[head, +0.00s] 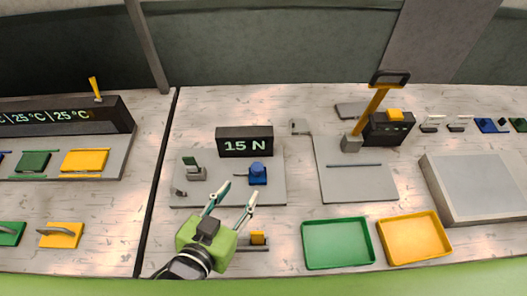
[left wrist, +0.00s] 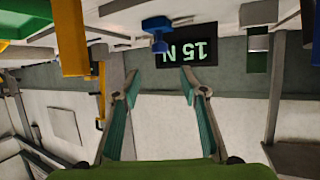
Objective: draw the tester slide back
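The tester is a grey plate (head: 225,199) with a dark display (head: 246,141) reading 15 N behind it. A blue block (head: 258,175), seemingly the slide, stands at its right side. An upright green plate on a grey block (head: 195,172) stands at its left. My left gripper (head: 232,197) is open and empty, its teal fingers reaching over the plate's front, apart from the blue block. In the left wrist view the picture is upside down; the blue block (left wrist: 157,35) and the display (left wrist: 190,52) lie beyond the open fingertips (left wrist: 160,86). My right gripper is not in view.
An orange block (head: 257,238) on a low base sits right of my left gripper. A green tray (head: 336,262) and a yellow tray (head: 444,252) lie to the right. A press with an orange lever (head: 371,110) stands behind. A dark heater display (head: 60,121) is at left.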

